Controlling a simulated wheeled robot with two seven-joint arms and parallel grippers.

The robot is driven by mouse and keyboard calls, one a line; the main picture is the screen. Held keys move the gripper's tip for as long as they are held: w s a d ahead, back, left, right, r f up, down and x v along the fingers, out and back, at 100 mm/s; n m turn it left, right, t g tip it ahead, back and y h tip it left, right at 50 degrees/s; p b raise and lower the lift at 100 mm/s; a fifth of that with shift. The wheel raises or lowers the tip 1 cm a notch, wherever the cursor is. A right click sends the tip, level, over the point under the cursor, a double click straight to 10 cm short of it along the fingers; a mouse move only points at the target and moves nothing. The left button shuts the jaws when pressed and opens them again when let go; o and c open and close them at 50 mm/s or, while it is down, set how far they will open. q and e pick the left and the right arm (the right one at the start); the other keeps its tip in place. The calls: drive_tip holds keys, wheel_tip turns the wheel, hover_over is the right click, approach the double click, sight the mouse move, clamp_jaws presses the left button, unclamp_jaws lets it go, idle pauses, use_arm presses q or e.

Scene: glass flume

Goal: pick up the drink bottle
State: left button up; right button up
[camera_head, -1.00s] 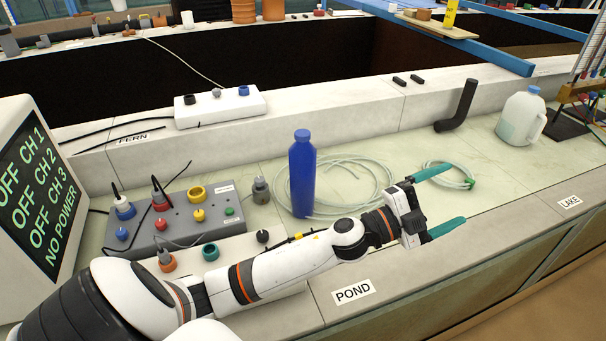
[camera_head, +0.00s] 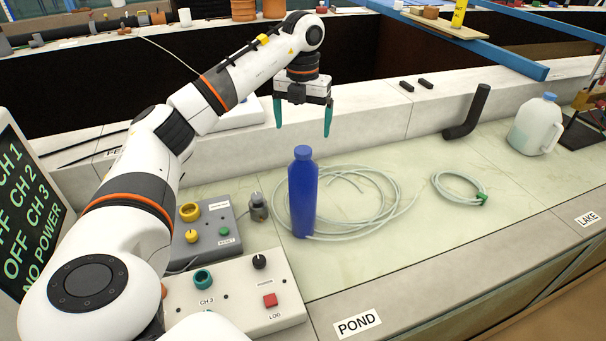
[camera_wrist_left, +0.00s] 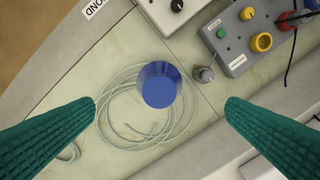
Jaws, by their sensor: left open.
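The drink bottle (camera_head: 302,196) is blue with a blue cap and stands upright on the pale bench top. In the left wrist view the bottle (camera_wrist_left: 159,84) is seen from above, between the two green fingers and a little beyond them. My left gripper (camera_head: 303,126) points down with its fingers apart. In the head view it shows above the bottle's cap, touching nothing. The right gripper is not in view.
A coiled pale hose (camera_head: 370,205) lies around and behind the bottle. A grey valve fitting (camera_head: 258,207) and a white control box (camera_head: 240,300) stand left of it. A smaller hose coil (camera_head: 458,187) and a white jug (camera_head: 535,125) are to the right.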

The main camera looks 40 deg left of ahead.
sight(303, 150)
use_arm(q)
wheel_tip(303, 150, down, 6)
drive_tip(key=shift+r+p, duration=0.1)
drive_tip(key=shift+p, duration=0.45)
wheel_tip(303, 150, down, 4)
drive_tip(key=shift+f+p, duration=0.15)
drive_tip(key=shift+p, duration=0.7)
drive_tip(key=shift+w+f, duration=0.1)
drive_tip(key=shift+f, duration=0.4)
drive_tip(key=c, duration=1.3)
